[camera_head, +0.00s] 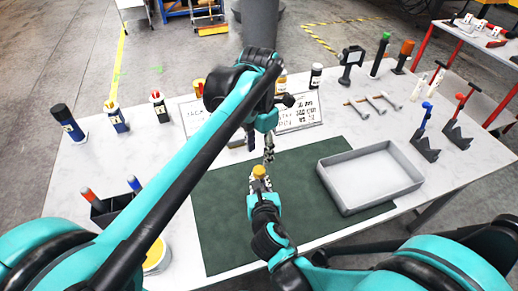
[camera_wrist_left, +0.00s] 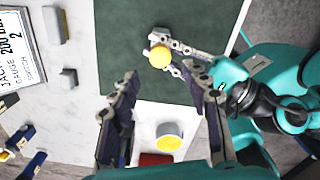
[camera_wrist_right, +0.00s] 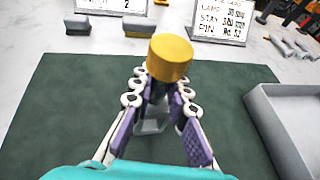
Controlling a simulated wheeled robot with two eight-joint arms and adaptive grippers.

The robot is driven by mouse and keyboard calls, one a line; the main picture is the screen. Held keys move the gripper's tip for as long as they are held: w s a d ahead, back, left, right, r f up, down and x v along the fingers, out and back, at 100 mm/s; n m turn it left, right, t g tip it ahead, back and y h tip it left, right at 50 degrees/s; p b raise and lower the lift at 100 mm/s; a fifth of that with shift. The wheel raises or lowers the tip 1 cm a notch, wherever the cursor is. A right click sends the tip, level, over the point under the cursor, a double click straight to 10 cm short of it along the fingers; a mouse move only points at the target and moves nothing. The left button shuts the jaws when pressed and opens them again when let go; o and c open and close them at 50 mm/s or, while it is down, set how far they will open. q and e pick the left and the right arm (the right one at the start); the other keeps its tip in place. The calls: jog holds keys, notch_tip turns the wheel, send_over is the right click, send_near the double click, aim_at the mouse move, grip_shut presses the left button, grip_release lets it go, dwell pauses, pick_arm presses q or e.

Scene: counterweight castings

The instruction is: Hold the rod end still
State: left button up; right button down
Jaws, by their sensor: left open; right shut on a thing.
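The rod end shows as a short yellow cylinder on a dark stem (camera_head: 259,172). My right gripper (camera_head: 260,186) is shut on it and holds it upright above the green mat (camera_head: 225,225). In the right wrist view the yellow top (camera_wrist_right: 170,58) stands above my right fingers, which hide most of the stem. In the left wrist view the yellow top (camera_wrist_left: 159,57) lies beyond my left gripper (camera_wrist_left: 164,90), which is open and empty. In the head view my left gripper (camera_head: 268,150) is just behind the rod end; whether they touch is unclear.
Blue- and red-topped tools (camera_head: 425,145) stand at the right.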

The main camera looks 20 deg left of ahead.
aim_at(259, 170)
pick_arm(q)
jog(key=shift+f, duration=0.1)
dwell(0.3)
jog(key=shift+f, duration=3.9)
